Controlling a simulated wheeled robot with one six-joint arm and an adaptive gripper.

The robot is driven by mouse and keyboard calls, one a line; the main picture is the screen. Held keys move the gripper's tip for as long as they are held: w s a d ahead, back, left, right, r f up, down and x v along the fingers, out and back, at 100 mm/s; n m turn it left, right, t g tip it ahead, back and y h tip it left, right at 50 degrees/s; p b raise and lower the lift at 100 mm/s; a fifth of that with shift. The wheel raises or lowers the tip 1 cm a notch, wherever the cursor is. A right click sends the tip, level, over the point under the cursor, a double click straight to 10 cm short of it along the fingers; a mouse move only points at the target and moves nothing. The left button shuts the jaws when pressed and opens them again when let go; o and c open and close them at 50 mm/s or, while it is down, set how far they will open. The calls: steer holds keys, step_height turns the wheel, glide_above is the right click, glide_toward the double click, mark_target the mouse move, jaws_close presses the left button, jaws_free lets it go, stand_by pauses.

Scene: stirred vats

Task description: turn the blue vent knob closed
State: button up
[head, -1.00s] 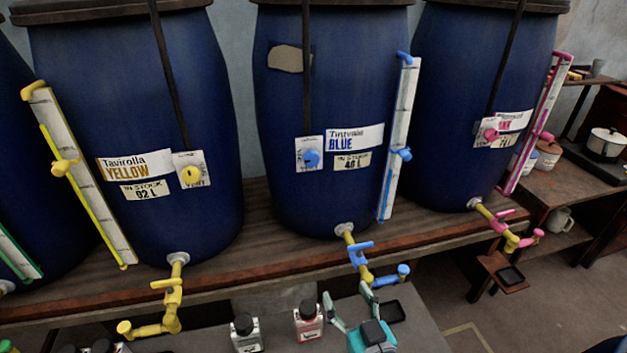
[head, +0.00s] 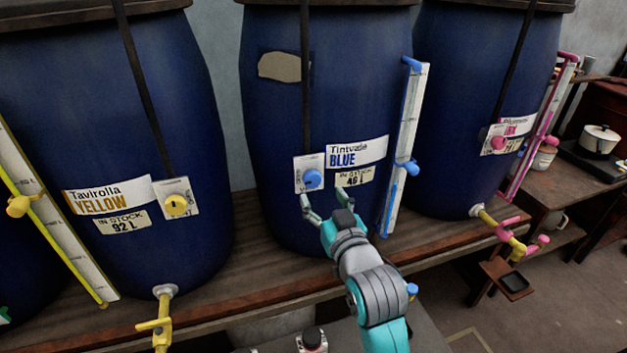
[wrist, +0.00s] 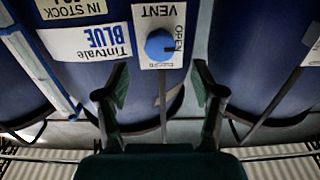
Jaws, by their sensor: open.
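The blue vent knob (head: 312,179) is a round knob on a white plate (head: 301,166) on the front of the middle vat, left of its "Tintvale BLUE" label (head: 357,152). It also shows in the wrist view (wrist: 159,45), upside down, with the words VENT and OPEN beside it. A dark mark on the knob points towards OPEN. My gripper (head: 328,204) is open and empty, just below the knob in the head view. In the wrist view the knob lies ahead, between and beyond the fingers (wrist: 161,90), not touching them.
Blue vats with yellow (head: 176,205) and pink (head: 497,142) vent knobs stand on either side. A sight tube with blue fittings (head: 405,150) runs up the middle vat, right of its label. The wooden shelf (head: 250,262) lies under the vats.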

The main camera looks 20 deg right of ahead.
mark_target(314, 182)
steer(key=w, duration=0.7)
steer(key=shift+s, duration=0.1)
steer(key=shift+c, duration=0.3)
steer(key=c, duration=1.1)
